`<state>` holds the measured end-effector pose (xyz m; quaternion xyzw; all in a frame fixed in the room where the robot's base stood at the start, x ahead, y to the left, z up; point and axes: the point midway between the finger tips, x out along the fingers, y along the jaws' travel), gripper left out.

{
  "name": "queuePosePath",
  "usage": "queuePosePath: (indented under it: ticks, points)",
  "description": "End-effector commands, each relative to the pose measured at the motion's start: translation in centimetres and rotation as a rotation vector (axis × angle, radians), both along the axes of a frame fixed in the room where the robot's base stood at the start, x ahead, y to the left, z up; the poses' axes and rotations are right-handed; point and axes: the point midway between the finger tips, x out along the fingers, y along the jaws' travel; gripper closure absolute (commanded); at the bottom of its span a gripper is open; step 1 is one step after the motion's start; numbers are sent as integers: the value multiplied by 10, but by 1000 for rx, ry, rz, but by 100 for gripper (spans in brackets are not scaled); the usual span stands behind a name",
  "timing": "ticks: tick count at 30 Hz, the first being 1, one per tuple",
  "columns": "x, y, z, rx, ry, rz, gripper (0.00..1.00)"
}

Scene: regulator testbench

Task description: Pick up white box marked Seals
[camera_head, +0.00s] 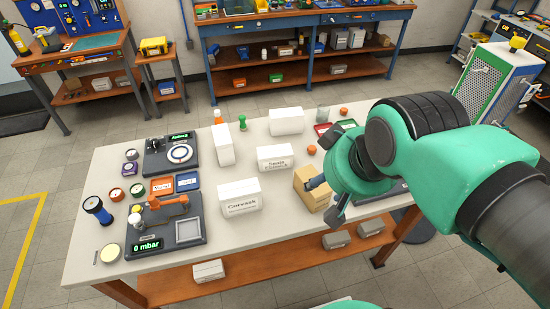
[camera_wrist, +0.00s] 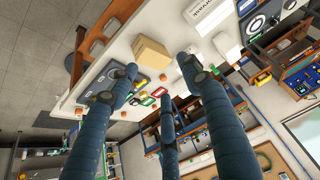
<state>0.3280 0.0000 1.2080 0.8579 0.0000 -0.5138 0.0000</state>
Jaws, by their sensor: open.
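Several white boxes stand on the white table in the head view. The front white box (camera_head: 240,199) has a label that looks like "Corvask". The middle white box (camera_head: 275,157) has small print I cannot read surely. An upright white box (camera_head: 222,145) and a rear white box (camera_head: 287,121) show no readable label. I cannot tell which one is marked Seals. My gripper (camera_head: 328,200) is open and empty, to the right of the front white box, by a tan cardboard box (camera_head: 307,194). In the wrist view my spread fingers (camera_wrist: 160,82) show with nothing between them.
The white table (camera_head: 265,233) holds a dark pressure device (camera_head: 165,228) at front left and another device (camera_head: 170,155) behind it. The tan box (camera_wrist: 151,52) also shows in the wrist view. Bare table lies before the front white box.

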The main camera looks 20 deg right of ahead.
Motion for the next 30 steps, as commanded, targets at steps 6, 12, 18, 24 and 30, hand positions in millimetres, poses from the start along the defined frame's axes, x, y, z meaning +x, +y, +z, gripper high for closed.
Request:
queuePosePath:
  ticks: [6,12,18,24,30]
  points:
    - [0,0,0,0,0,0,9]
    - [0,0,0,0,0,0,9]
    - [4,0,3,-7,5,13,9]
    - [27,0,13,-42,35,82,9]
    - [70,1,26,-104,85,218,9]
